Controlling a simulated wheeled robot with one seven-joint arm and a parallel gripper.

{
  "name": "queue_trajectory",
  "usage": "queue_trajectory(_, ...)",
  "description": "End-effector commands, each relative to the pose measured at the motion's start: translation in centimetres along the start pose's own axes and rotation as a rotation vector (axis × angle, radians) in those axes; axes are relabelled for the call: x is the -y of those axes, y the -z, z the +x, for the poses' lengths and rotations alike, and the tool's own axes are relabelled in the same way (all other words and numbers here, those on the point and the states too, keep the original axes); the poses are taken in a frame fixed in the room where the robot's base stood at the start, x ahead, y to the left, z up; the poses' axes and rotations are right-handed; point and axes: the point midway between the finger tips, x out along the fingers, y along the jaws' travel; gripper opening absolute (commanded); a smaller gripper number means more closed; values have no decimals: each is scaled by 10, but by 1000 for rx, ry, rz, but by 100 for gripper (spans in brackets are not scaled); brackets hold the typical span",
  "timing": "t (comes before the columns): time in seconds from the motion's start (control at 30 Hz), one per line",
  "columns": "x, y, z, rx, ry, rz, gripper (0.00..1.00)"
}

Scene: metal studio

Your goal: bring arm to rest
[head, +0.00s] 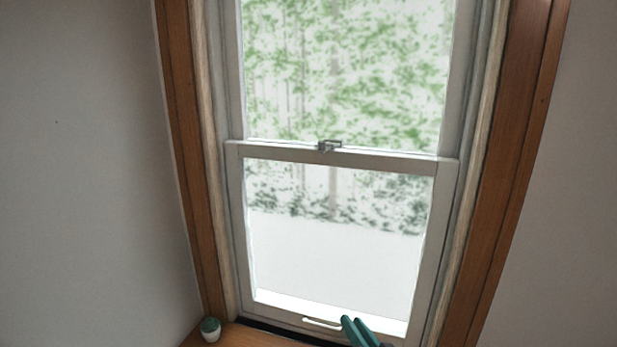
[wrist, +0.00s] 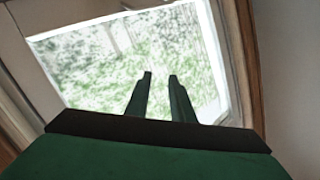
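My gripper (wrist: 160,75) shows in the wrist view as two dark green fingers with a clear gap between them and nothing in the gap. The window pane lies behind the fingers in that view. In the head view the green fingertips (head: 352,322) show at the bottom edge, in front of the window's bottom rail, just right of the white handle (head: 321,323). I cannot tell whether they touch the window. The rest of my arm is out of the head view.
A white sash window (head: 341,157) in a brown wooden frame (head: 493,200) fills the middle, with a latch (head: 328,146) on its middle rail. A small white and green pot (head: 210,329) stands on the wooden sill (head: 250,337) at lower left. Bare walls flank the frame.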

Motion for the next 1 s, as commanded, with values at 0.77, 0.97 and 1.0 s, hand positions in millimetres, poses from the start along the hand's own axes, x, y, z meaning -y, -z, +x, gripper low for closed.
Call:
queue_trajectory(0.77, -29, -242, -146, 19, -357, -122, 22)
queue_trajectory(0.97, -11, -276, -199, 24, -392, -194, 22)
queue_trajectory(1.0, -6, -281, -210, 25, -396, -210, 22)
